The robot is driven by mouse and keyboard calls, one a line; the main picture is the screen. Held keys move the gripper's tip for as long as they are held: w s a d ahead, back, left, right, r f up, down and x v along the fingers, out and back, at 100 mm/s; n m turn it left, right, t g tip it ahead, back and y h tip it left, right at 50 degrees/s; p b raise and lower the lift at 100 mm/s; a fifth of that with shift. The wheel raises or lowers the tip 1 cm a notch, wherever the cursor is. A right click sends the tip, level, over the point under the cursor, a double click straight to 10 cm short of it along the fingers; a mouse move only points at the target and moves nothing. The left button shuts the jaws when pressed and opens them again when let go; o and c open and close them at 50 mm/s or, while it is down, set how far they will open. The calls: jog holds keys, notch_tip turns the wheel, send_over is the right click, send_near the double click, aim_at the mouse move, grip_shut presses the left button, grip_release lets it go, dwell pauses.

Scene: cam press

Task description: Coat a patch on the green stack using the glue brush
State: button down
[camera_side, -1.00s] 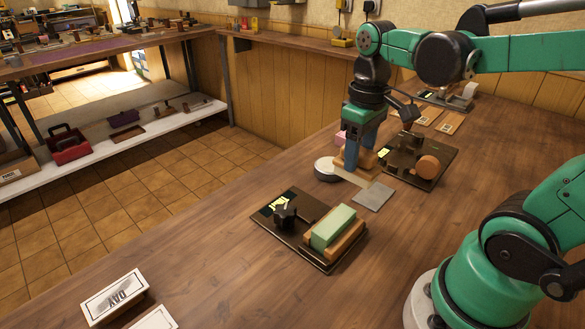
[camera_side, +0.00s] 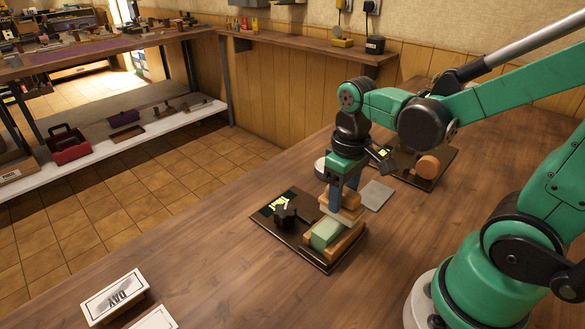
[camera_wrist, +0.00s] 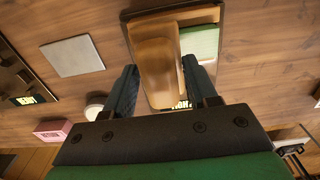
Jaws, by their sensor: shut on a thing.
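A grey square plate (camera_side: 376,195) lies just behind. A second dark plate with an orange round part (camera_side: 427,166) stands at the back right. A white round dish (camera_side: 320,168) is partly hidden by my gripper. The front middle is clear.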

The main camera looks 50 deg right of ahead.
jog(key=shift+a+f, duration=0.1)
jog(key=shift+a, duration=3)
jog(key=shift+d, duration=4.6)
notch_tip(320, 180, up, 8)
jog(key=d+r, duration=0.7)
jog(key=d, duration=0.4)
notch_tip(320, 180, down, 20)
jog(key=shift+d+r, duration=0.1)
jog(key=shift+r, duration=0.15)
